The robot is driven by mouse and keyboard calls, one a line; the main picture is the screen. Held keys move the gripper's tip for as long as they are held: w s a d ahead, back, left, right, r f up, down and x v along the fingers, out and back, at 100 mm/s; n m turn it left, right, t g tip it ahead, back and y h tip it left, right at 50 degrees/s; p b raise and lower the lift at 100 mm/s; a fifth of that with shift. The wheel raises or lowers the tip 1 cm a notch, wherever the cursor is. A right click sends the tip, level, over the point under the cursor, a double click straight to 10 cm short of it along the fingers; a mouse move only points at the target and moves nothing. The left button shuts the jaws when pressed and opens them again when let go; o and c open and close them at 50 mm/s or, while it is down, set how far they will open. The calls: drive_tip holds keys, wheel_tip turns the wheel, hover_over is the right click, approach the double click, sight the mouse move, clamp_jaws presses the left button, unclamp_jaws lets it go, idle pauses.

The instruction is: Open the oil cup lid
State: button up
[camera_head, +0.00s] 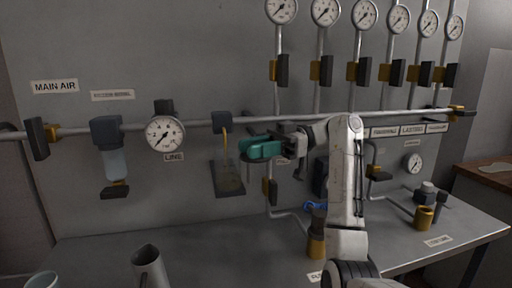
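The oil cup is not plainly marked. A dark block (222,122) sits on the pipe, with a thin yellow stem (225,143) below it. Under the stem is a dark-framed, olive-brown part (229,179), which may be the oil cup. I cannot make out a separate lid or whether one is open. My gripper (262,149) is just right of the stem, in front of the panel, pointing left. A teal piece shows at its end, above a dark round shape; I cannot tell if these are fingers or something held. Finger spacing is unclear.
A pipe with a round gauge (165,134) and a blue-bowled filter (115,160) runs across the panel. Several gauges and yellow-and-black valves are above right. The bench's middle left is clear.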

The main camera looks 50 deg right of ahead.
drive_tip(key=shift+o, duration=0.9)
drive_tip(key=shift+r, duration=0.1)
drive_tip(key=b+v, duration=0.1)
drive_tip(key=v, duration=0.6)
drive_tip(key=shift+d, duration=0.2)
drive_tip(key=shift+s, duration=0.15)
